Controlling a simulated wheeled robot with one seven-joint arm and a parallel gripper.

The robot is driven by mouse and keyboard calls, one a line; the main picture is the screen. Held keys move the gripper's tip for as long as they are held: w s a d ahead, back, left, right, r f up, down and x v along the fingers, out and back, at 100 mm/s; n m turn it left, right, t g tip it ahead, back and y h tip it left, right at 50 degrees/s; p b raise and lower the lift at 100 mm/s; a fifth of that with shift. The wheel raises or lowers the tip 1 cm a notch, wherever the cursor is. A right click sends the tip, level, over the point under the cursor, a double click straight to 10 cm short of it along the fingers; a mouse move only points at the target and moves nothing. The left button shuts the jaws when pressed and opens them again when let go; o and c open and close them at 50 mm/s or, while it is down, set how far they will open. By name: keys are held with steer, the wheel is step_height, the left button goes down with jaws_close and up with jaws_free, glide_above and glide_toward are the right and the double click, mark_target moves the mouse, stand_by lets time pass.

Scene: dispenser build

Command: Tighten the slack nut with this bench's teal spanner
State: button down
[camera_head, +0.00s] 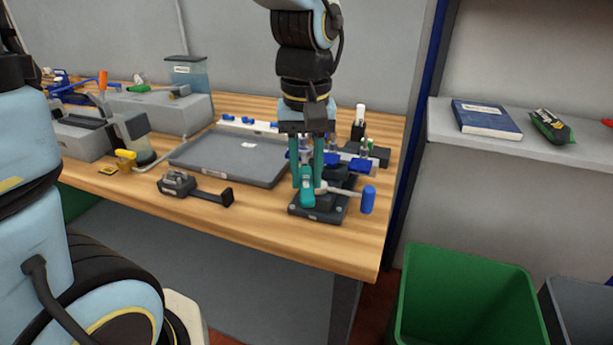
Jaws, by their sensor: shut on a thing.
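My gripper (308,182) points straight down over the dark fixture plate (325,213) near the bench's right front corner. Its two fingers are shut on the teal spanner (306,194), which stands out low between and just below the fingertips. The spanner is at or just above the plate; I cannot tell if it touches. The slack nut cannot be made out, and the fingers and spanner cover part of the fixture. A light rod with a blue handle (368,199) reaches out to the right, close beside the spanner.
A grey tray (220,163) lies left of the fixture. A dark clamp-like tool (178,185) lies in front of it. Small blue and dark parts (362,163) crowd behind the gripper. A green bin (465,265) stands below, right of the bench. A shelf (515,150) is at right.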

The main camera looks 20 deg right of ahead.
mark_target(305, 167)
steer(key=shift+w, duration=0.15)
steer(key=shift+w+d+p, duration=0.25)
steer(key=shift+w+d, duration=0.1)
steer(key=shift+w, duration=0.55)
steer(key=shift+w+d+p, duration=0.2)
steer(key=shift+w+d, duration=0.15)
steer(key=shift+w, duration=0.55)
stand_by(0.4)
stand_by(0.3)
steer(key=shift+w+a+m+p, duration=0.25)
steer(key=shift+a+m, duration=0.3)
steer(key=shift+m, duration=0.05)
steer(key=shift+w+a+m+p, duration=0.25)
steer(key=shift+a+m, duration=0.3)
steer(key=shift+m, duration=0.05)
steer(key=shift+w+a+m+p, duration=0.6)
steer(key=shift+w+a+m, duration=0.25)
steer(key=shift+m, duration=0.25)
steer(key=shift+s+a, duration=0.1)
